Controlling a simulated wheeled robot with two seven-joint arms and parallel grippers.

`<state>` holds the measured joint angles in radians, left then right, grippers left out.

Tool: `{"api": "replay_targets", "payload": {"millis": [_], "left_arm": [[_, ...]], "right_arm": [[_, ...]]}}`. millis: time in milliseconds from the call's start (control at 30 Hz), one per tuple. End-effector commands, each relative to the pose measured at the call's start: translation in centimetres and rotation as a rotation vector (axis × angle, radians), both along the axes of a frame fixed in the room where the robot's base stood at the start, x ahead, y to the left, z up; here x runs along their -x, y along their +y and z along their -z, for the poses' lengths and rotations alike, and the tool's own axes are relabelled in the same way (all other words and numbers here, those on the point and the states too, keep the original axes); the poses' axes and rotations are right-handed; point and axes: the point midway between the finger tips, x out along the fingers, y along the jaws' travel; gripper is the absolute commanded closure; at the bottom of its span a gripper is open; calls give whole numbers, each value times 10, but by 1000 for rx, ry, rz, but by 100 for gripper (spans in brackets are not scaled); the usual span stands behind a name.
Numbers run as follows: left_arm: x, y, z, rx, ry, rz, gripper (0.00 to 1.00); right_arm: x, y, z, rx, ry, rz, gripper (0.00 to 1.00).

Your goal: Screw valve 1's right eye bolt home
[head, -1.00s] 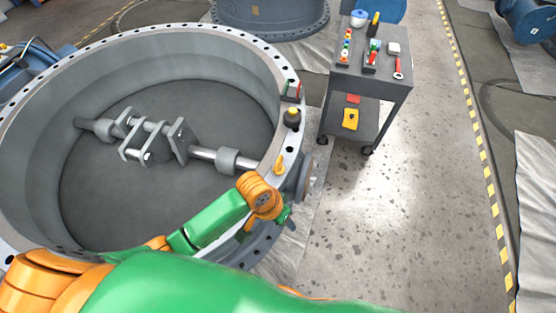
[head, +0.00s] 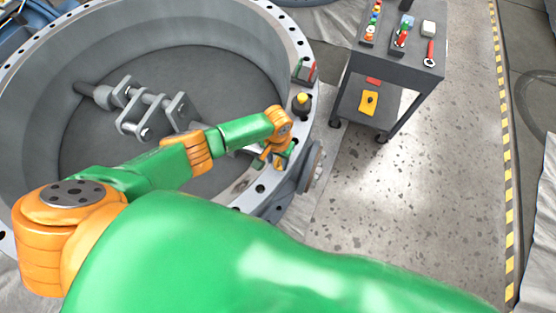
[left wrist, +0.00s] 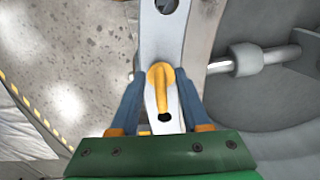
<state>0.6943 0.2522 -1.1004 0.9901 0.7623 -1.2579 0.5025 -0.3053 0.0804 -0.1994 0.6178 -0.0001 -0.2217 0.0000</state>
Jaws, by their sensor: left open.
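Valve 1 is the large grey ring body (head: 225,30) with a pale drilled flange. Its yellow-orange eye bolt (left wrist: 158,78) stands on the flange in the left wrist view, beside a dark hole. In the head view the eye bolt (head: 279,163) is mostly hidden by my gripper. My left gripper (head: 270,160) is open at the flange's right side. In the left wrist view its two blue-grey fingers (left wrist: 160,88) stand on either side of the eye bolt, with gaps visible. I cannot tell how deep the bolt sits. My right gripper is not in view.
A black item with a yellow top (head: 301,103) and a small red and green item (head: 304,70) stand on the flange just beyond my gripper. A grey tool trolley (head: 385,60) stands at the upper right.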

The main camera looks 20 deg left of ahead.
Motion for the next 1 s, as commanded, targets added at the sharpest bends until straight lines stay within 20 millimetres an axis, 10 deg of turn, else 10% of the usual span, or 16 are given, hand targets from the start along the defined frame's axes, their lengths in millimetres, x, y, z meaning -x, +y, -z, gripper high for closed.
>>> {"api": "replay_targets", "payload": {"millis": [233, 400, 1000], "left_arm": [[0, 0, 2, 1, -1, 1, 56], [0, 0, 1, 1, -1, 1, 100], [0, 2, 2, 1, 1, 138, 100]], "right_arm": [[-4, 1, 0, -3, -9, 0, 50], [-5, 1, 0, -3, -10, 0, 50], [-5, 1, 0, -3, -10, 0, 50]]}}
